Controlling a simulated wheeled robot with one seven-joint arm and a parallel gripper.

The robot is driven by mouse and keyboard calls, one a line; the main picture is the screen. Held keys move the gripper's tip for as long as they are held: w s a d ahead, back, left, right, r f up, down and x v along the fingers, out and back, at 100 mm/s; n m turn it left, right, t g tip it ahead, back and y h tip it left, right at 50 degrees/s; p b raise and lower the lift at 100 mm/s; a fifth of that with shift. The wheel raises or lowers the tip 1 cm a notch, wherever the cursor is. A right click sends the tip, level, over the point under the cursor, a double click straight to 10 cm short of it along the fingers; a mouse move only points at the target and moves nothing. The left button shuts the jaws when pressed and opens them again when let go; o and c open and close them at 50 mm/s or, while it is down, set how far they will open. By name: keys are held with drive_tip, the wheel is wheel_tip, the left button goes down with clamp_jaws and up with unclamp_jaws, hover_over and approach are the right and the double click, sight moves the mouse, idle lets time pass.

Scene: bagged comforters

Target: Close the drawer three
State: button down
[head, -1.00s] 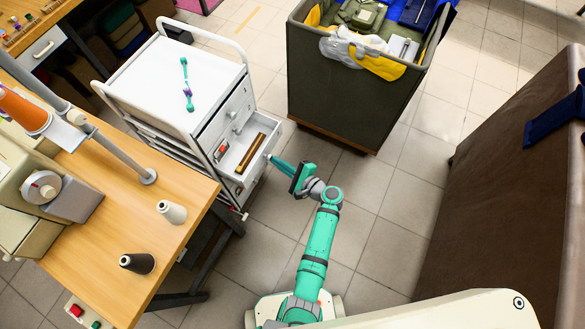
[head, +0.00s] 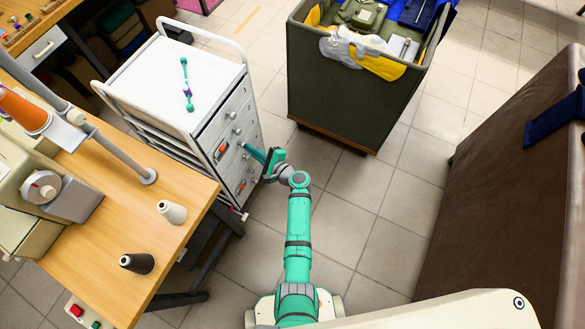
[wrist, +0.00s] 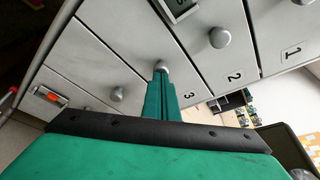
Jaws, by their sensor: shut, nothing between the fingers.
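The white drawer cart (head: 200,100) stands at the left of the head view, its drawer fronts facing right. Drawer three (wrist: 145,60), marked "3" in the wrist view, sits flush with the fronts around it. My gripper (head: 248,150) is shut and empty, its tips at the knob (wrist: 161,68) of drawer three. The fingertips overlap the knob in the wrist view, and they appear to touch it. The inside of the drawer is hidden.
A wooden sewing table (head: 120,220) with two thread cones is left of my arm. A dark green bin (head: 340,90) with fabrics stands behind to the right. A large brown block (head: 510,180) is at far right. Tiled floor between is clear.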

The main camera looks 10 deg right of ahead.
drive_tip(key=s+d, duration=0.3)
drive_tip(key=d, duration=0.2)
drive_tip(key=shift+s, duration=0.35)
drive_tip(key=v, duration=1.1)
